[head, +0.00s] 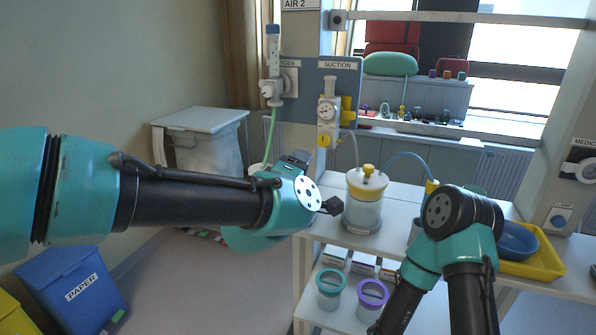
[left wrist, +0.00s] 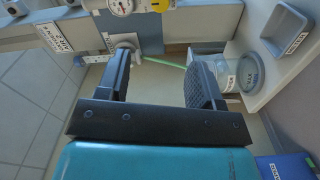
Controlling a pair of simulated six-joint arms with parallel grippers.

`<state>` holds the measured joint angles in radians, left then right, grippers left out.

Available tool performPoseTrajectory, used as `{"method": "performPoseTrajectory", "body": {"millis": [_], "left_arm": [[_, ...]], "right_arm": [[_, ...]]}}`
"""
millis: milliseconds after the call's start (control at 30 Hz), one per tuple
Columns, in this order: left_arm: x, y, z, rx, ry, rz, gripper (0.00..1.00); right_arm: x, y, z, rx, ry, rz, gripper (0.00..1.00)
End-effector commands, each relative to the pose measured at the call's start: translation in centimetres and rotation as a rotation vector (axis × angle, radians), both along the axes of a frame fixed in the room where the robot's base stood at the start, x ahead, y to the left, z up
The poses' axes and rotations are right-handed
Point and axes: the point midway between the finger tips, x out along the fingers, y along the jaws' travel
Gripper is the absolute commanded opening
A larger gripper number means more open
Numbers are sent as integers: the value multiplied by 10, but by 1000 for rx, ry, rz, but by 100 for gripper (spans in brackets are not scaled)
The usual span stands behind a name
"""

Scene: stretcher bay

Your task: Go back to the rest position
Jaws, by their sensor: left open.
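My left arm reaches in from the left in the head view, with its wrist (head: 300,190) in front of the white cart and left of the suction jar (head: 363,205). In the left wrist view my left gripper (left wrist: 160,68) has its two dark fingers spread wide with nothing between them. Past the fingers are a wall fitting (left wrist: 125,42) and a green tube (left wrist: 165,62), apart from the jaws. My right arm (head: 462,215) bends down at the lower right of the head view. Its gripper is not visible.
The white cart (head: 325,232) carries the jar and a yellow tray (head: 545,262) with a blue bowl (head: 516,240). Teal-rimmed (head: 331,285) and purple-rimmed (head: 372,295) containers stand on its lower shelf. A blue paper bin (head: 70,285) is at lower left. The wall panel (head: 345,80) rises behind.

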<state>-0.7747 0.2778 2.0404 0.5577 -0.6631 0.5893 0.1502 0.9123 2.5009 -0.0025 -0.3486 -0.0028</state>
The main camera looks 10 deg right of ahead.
Motion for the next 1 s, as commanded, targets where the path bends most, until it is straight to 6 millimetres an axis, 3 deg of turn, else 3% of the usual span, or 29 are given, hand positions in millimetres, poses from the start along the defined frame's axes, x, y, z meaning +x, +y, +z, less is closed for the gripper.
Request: {"method": "performPoseTrajectory", "body": {"millis": [233, 367, 467, 700, 867, 1000], "left_arm": [[2, 1, -5, 10, 5, 1, 60], [13, 9, -31, 69, 29, 6, 60], [25, 22, -70, 155, 68, 9, 60], [46, 76, -198, 419, 217, -17, 60], [42, 118, -283, 574, 334, -66, 60], [24, 156, -355, 689, 446, -132, 60]], "right_arm": [[0, 0, 0, 0, 0, 0, 58], [0, 0, 0, 0, 0, 0, 58], [0, 0, 0, 0, 0, 0, 58], [0, 0, 0, 0, 0, 0, 58], [0, 0, 0, 0, 0, 0, 58], [0, 0, 0, 0, 0, 0, 58]]}}
